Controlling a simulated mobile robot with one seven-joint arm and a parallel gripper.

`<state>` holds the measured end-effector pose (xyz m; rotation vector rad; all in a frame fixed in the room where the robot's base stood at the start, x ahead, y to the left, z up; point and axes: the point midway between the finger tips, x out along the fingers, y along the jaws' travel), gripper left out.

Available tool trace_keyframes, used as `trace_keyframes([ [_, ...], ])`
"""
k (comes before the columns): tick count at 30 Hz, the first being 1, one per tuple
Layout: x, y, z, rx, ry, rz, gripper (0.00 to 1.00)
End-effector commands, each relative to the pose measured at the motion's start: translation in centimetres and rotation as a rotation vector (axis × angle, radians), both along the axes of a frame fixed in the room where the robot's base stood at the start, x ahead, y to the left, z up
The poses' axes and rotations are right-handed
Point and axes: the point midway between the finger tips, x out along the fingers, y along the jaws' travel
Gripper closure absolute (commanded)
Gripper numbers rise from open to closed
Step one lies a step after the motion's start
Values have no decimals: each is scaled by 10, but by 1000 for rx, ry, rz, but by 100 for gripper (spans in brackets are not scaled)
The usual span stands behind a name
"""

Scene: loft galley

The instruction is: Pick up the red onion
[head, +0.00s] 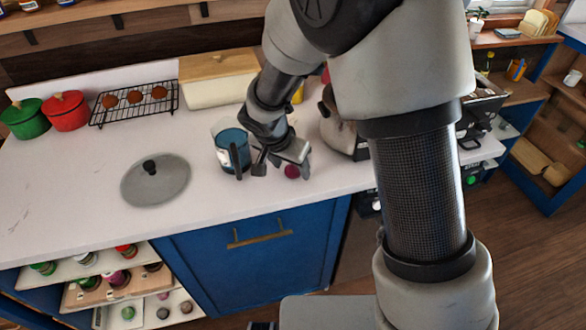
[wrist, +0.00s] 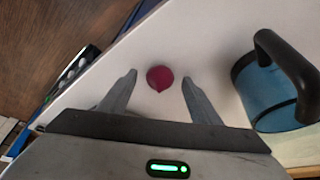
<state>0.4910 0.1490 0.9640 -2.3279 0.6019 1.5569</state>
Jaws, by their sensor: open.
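The red onion (head: 292,171) is a small dark red-purple ball on the white counter (head: 60,200), close to its front edge. In the wrist view the onion (wrist: 160,78) shows ahead of and between the two fingertips. In the wrist view my gripper (wrist: 158,82) has a finger on either side of the onion, with gaps on both sides. I cannot tell exactly how high the fingers are above the counter.
A blue pitcher with a black handle (head: 233,152) stands close to my gripper on the left; it also shows in the wrist view (wrist: 268,95). A grey lid (head: 157,182) lies further left. A kettle (head: 340,130) stands to the right. The counter's front edge is near.

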Motion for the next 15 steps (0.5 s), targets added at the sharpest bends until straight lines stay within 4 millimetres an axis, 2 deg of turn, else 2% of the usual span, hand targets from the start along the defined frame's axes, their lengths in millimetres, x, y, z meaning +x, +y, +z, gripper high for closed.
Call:
trace_keyframes([
  [3, 3, -1, -7, 2, 0, -1, 42],
  [9, 3, -1, -7, 1, -1, -1, 42],
  [11, 3, -1, -7, 1, -1, -1, 51],
  [15, 3, -1, -7, 1, -1, -1, 74],
])
